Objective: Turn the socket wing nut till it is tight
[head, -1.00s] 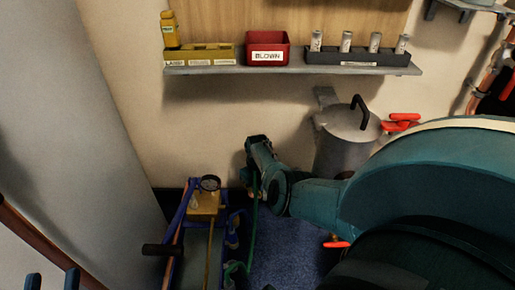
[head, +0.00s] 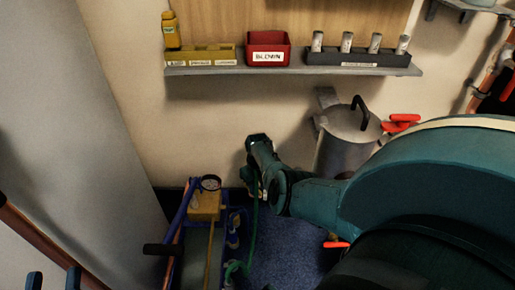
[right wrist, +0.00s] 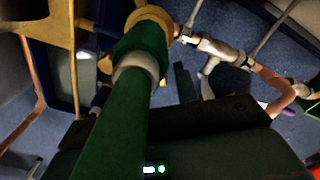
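I cannot make out the socket wing nut for certain in either view. In the right wrist view, a thick green hose (right wrist: 122,125) runs up to a pale collar, a green coupling (right wrist: 148,42) and a brass fitting (right wrist: 150,16). The green hose (head: 253,235) also shows in the head view, below my right arm's teal end links. My right gripper's fingers are hidden in the head view and not clear in the right wrist view. My left gripper (head: 54,281) shows two separated dark-blue fingertips at the bottom left; it is open and holds nothing visible.
A yellow test pump (head: 205,206) with a gauge and blue frame stands on the floor. A grey metal cylinder (head: 345,145) stands behind my right arm. A shelf (head: 290,70) holds a red bin (head: 268,50). Metal and copper pipework (right wrist: 222,52) shows in the right wrist view.

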